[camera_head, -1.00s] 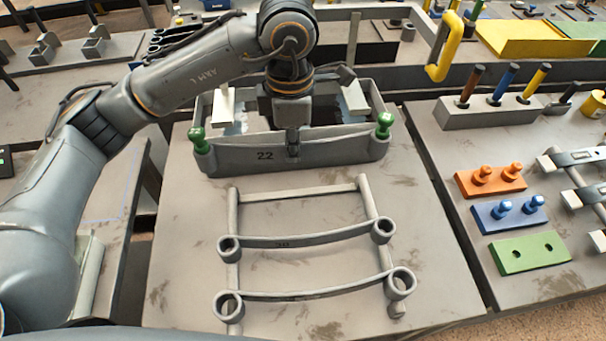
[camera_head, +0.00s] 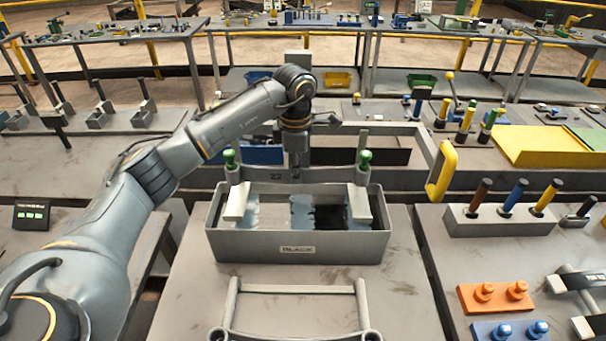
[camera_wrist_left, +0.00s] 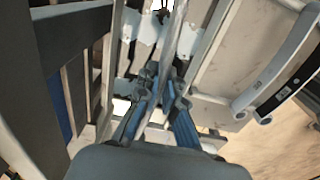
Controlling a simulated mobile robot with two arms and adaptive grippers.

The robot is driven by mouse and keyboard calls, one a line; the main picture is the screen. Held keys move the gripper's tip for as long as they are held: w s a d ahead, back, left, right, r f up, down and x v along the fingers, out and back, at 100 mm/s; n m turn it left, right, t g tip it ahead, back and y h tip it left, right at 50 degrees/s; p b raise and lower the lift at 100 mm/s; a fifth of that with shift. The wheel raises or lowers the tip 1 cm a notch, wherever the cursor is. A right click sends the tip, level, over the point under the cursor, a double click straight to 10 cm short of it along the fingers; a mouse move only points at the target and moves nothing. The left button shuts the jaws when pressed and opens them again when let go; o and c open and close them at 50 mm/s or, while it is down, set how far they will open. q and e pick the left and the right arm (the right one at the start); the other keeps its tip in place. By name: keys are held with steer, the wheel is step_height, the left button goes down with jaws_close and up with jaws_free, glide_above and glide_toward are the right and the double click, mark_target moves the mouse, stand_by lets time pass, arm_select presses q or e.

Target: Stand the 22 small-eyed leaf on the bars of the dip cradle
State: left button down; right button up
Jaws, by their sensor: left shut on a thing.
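The grey leaf marked 22 (camera_head: 325,176) is held crosswise over the far part of the tank, with a green plug (camera_head: 230,158) at its left eye and another (camera_head: 365,158) at its right eye. My left gripper (camera_head: 296,172) is shut on it near the middle. In the left wrist view, my blue fingers (camera_wrist_left: 160,115) close on the leaf's thin edge (camera_wrist_left: 172,45). A frame of two bars with a rear crosspiece (camera_head: 297,289) lies nearer on the bench. I cannot tell whether it is the dip cradle. My right gripper is out of view.
The open tank labelled BLACK (camera_head: 250,246) stands below the leaf, with pale bars (camera_head: 237,203) inside. A yellow handle (camera_head: 441,172) rises at its right. A block with coloured handles (camera_head: 500,222) and orange plate (camera_head: 495,297) stand farther right.

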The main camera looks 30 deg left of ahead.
arm_select(q)
steer(key=shift+r, duration=0.15)
steer(key=shift+f+b, duration=1.2)
steer(key=shift+f, duration=0.4)
steer(key=shift+w+f+b, duration=0.1)
steer(key=shift+f+b, duration=0.5)
steer(key=shift+f, duration=0.3)
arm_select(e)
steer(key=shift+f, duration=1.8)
arm_select(q)
steer(key=shift+f+b, duration=0.35)
steer(key=shift+f, duration=0.15)
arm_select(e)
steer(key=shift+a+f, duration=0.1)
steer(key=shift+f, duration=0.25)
arm_select(q)
steer(key=c, duration=1.4)
jaws_free()
steer(key=shift+s+d+r, duration=0.1)
steer(key=shift+s, duration=0.1)
steer(key=shift+o, duration=1.3)
steer(key=shift+f, duration=0.25)
steer(key=shift+o, duration=1)
steer(key=shift+r, duration=0.2)
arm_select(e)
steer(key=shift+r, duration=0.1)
